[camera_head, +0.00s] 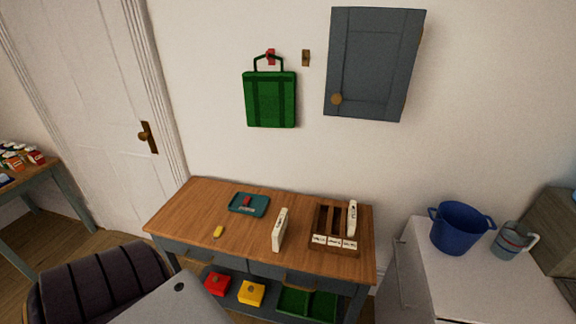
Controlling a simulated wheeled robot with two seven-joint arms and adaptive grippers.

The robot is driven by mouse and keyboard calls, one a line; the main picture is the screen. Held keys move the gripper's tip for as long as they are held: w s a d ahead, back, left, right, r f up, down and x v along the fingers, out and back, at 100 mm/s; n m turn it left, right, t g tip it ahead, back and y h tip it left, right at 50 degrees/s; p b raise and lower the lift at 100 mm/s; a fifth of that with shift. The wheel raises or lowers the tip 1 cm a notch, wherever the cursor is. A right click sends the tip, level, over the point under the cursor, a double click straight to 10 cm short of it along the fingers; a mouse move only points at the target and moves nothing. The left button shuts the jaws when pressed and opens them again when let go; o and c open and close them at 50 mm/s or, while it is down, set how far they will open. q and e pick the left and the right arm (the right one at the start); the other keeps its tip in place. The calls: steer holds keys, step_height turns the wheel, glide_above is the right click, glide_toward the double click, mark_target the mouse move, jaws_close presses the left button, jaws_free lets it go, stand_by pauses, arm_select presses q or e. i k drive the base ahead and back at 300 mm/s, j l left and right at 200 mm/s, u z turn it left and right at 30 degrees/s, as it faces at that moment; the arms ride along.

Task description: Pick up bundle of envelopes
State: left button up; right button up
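A white upright block that looks like a bundle of envelopes (280,230) stands on the wooden table (190,205), left of a brown wooden sorter (313,240). A similar white bundle (352,217) stands upright in the sorter's right compartment. The sorter has small white labels along its front; their writing is too small to read. I cannot tell which white bundle the task means. Neither of my grippers is in view.
A teal tray (262,208) with a small red item and a yellow object (218,232) lie on the table. Red (216,284) and yellow (251,293) boxes sit on the shelf below. A dark chair (105,287) stands front left, a white cabinet (490,285) right.

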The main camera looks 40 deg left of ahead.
mark_target(278, 232)
steer(key=u, duration=1.45)
